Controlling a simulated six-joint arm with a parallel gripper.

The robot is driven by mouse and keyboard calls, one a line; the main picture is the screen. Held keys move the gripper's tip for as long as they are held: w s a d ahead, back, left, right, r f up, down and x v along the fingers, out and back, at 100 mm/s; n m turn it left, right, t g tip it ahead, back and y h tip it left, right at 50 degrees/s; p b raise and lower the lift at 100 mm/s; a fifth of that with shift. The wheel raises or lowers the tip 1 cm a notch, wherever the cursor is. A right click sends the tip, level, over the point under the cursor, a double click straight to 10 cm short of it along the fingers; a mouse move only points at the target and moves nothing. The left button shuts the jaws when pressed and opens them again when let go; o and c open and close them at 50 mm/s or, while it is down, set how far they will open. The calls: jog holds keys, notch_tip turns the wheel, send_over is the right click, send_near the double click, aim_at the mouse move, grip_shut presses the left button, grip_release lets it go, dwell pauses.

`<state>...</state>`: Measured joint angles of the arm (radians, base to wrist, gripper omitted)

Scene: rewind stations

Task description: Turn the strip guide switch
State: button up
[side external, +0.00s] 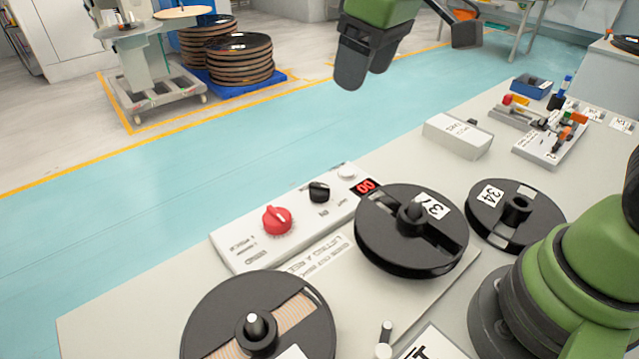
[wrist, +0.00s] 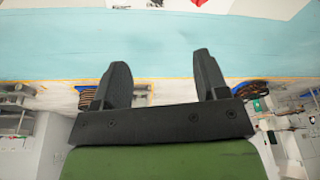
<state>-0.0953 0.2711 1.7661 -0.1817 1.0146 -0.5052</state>
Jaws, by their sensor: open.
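A white control panel (side external: 235,240) lies on the bench in the side view. It carries a red rotary knob (side external: 277,220) and a smaller black rotary knob (side external: 319,192). The lettering beside them is too small to tell which one is the strip guide switch. My gripper (side external: 366,76) is up in the air above and beyond the panel, apart from both knobs. In the wrist view my gripper (wrist: 160,80) shows two dark fingers spread apart with nothing between them. A bit of red at that view's top edge cannot be identified.
A red display (side external: 366,187) and a white button (side external: 346,171) sit at the panel's right end. Black reels (side external: 385,235), one marked 34 (side external: 485,225), stand close by, with a third reel (side external: 215,310) in front. A white box (side external: 458,135) stands farther right.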

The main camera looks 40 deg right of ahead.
aim_at(320, 185)
jog(key=w+f+n+g, duration=0.1)
jog(key=w+f, duration=0.1)
jog(key=f, duration=0.6)
jog(key=w+a+f+n, duration=0.1)
jog(key=w+f+n, duration=0.1)
jog(key=f, duration=0.5)
jog(key=w+f+n+g+h, duration=0.1)
jog(key=w+f, duration=0.1)
jog(key=f, duration=0.6)
jog(key=shift+w+a+f+n+g, duration=0.3)
jog(key=shift+w+a+f, duration=0.05)
jog(key=shift+a, duration=0.05)
jog(key=c, duration=0.9)
